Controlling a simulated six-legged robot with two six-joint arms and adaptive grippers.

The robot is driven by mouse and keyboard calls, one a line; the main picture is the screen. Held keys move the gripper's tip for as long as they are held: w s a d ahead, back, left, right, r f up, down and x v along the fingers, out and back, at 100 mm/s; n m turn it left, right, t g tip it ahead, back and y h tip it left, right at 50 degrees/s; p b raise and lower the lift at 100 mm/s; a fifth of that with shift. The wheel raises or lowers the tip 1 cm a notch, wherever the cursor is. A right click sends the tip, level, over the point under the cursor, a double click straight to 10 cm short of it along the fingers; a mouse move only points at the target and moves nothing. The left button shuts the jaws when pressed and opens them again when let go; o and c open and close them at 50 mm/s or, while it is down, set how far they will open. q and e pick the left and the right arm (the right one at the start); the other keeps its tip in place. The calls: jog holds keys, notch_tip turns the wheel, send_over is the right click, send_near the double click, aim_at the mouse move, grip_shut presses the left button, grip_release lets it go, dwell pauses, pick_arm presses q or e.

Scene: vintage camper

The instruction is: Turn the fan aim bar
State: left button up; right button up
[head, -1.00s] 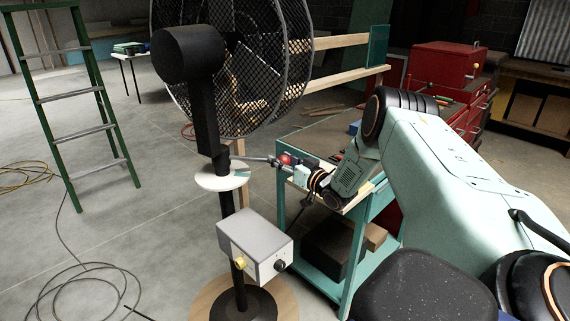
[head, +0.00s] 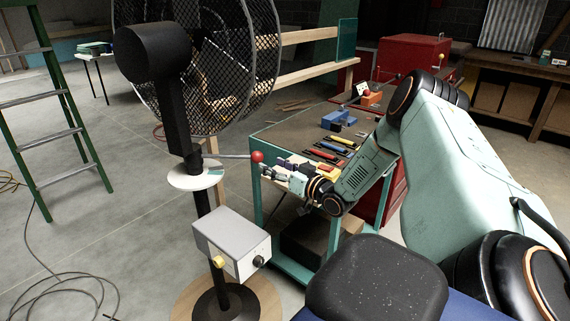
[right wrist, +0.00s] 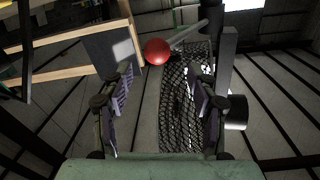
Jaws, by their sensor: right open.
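The fan (head: 200,60) stands on a black post at left of centre in the head view. Its aim bar (head: 234,156) is a thin grey rod pointing right from the post, with a red ball (head: 257,157) on its end. A white disc with a teal sector (head: 190,178) sits below it. My right gripper (head: 266,171) is just below and right of the ball, open and empty. In the right wrist view, the ball (right wrist: 156,51) lies beyond the open fingers (right wrist: 162,88), apparently clear of them, with the rod (right wrist: 188,33) running up right. My left gripper is not in view.
A grey control box (head: 232,238) with yellow and black knobs is on the post. A teal cart (head: 290,134) with tools stands behind my right gripper, a red tool chest (head: 408,62) behind it. A green ladder (head: 50,110) stands left. Open floor lies between ladder and fan.

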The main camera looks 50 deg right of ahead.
jog(key=s, duration=0.4)
jog(key=shift+s+a, duration=0.1)
jog(key=shift+a, duration=0.1)
dwell(0.4)
dwell(0.3)
